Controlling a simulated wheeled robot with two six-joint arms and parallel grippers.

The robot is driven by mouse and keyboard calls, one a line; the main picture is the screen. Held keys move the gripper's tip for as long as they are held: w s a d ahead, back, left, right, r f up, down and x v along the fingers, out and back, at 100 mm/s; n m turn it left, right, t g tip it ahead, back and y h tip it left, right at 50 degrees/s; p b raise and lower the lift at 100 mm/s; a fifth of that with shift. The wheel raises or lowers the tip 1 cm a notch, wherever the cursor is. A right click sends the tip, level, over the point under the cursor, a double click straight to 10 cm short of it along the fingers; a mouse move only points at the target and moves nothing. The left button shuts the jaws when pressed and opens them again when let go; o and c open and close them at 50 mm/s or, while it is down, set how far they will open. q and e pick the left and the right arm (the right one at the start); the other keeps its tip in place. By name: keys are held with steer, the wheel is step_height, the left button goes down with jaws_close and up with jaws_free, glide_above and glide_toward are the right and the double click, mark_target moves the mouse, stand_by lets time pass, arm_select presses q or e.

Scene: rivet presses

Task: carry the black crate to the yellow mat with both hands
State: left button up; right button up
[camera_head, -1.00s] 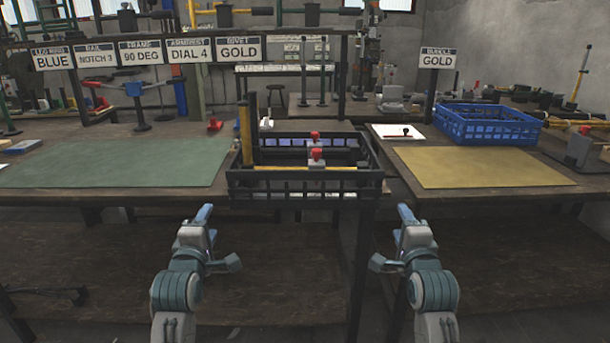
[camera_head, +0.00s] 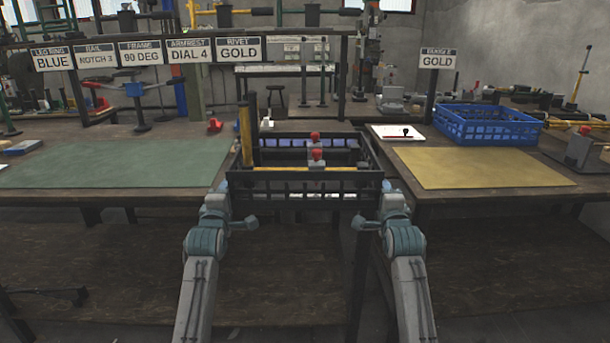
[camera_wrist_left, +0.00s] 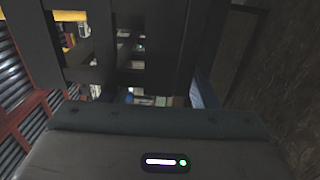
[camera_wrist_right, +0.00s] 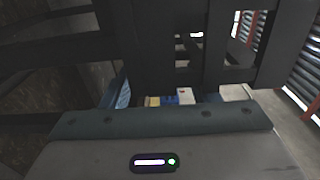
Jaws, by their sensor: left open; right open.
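The black crate (camera_head: 270,179) stands at the front edge of the bench between the green mat and the yellow mat (camera_head: 482,168). It has slatted walls, a yellow bar along its front and red-topped parts inside. My left gripper (camera_head: 221,189) is open at the crate's front left corner. My right gripper (camera_head: 388,190) is open at its front right corner. Dark crate slats fill the upper part of the left wrist view (camera_wrist_left: 180,45) and the right wrist view (camera_wrist_right: 165,45). The fingertips are largely hidden, so I cannot tell whether they touch the crate.
The yellow mat is bare on the right-hand bench. Behind it are a blue crate (camera_head: 487,126) and a white board (camera_head: 396,132). A grey device with a red knob (camera_head: 580,150) stands right of the mat. The green mat (camera_head: 115,163) is bare. A yellow post (camera_head: 245,135) stands by the crate's left side.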

stand_by(0.3)
arm_select(q)
steer(key=shift+d, duration=0.5)
arm_select(e)
steer(key=shift+a, duration=0.5)
